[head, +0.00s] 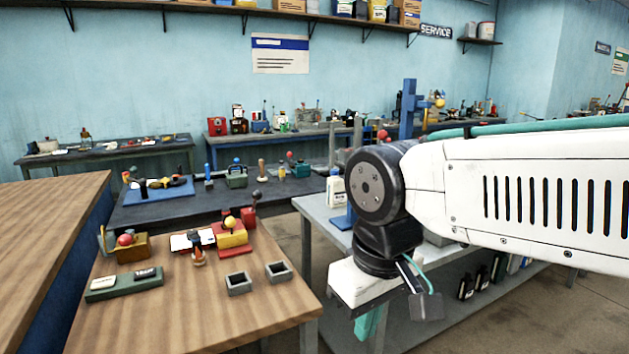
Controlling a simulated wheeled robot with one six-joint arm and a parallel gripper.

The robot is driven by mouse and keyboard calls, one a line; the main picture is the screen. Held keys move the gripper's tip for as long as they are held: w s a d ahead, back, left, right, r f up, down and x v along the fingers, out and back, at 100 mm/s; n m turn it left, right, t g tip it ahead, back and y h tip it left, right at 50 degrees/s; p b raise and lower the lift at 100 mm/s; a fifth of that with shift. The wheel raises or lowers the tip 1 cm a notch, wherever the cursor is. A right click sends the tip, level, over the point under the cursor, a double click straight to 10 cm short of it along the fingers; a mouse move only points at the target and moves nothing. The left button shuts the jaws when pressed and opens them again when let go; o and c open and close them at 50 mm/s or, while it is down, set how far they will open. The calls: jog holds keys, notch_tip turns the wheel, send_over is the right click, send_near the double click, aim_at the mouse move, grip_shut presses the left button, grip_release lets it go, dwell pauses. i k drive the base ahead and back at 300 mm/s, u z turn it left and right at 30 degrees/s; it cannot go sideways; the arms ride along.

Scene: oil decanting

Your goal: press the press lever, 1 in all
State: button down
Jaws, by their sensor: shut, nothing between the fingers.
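A blue press column (408,112) rises behind my arm at the grey bench. A red ball knob (383,135) shows left of the column, just above my wrist, and a yellow knob (438,102) shows to its right; I cannot tell which belongs to the press lever. My arm hides the lower part of the press. My gripper (367,325) points down in front of the grey bench, low in the head view and apart from both knobs.
The grey bench (315,207) carries a white bottle (335,187); dark bottles stand on its lower shelf. A wooden table (180,322) at left holds two grey square cups, a green tray (124,284) and small fixtures. Its front part is clear. A dark table stands behind.

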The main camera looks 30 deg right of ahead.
aim_at(257, 195)
jog(key=z, duration=0.4)
jog(key=i, duration=1.15)
jog(key=u, duration=0.2)
